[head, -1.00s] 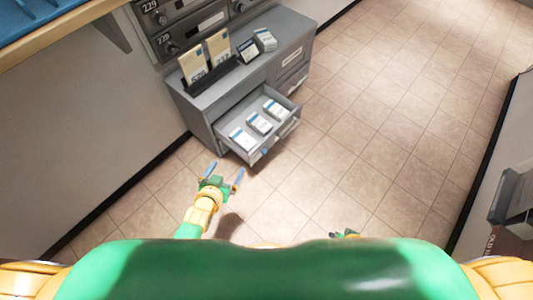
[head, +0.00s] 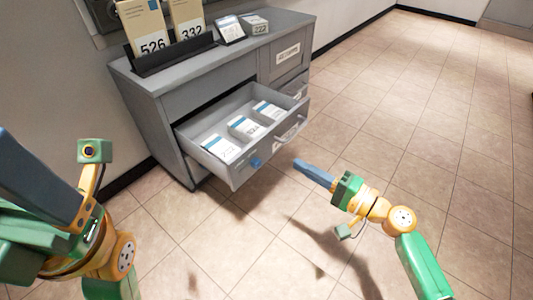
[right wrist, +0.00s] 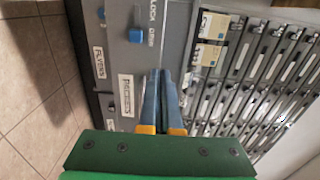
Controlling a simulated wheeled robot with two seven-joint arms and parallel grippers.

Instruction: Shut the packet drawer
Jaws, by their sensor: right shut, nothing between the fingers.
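The packet drawer (head: 232,174) stands pulled out of the grey cabinet in the head view, with three white-and-blue packets (head: 244,127) inside. A blue knob (head: 255,162) and a handle are on its front. My right gripper (head: 299,164) is shut and empty, a little in front of the drawer front, pointing toward it. In the right wrist view its shut fingers (right wrist: 160,74) lie in front of the labelled grey front (right wrist: 118,60); contact cannot be told. My left gripper (head: 32,172) is close at the left edge, partly cut off, its opening unclear.
The grey cabinet (head: 180,95) carries a black holder (head: 173,58) with numbered cards, a small display (head: 229,30) and a boxed stack (head: 255,24). Mailboxes (right wrist: 260,80) show in the right wrist view. Tiled floor (head: 420,120) is free to the right.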

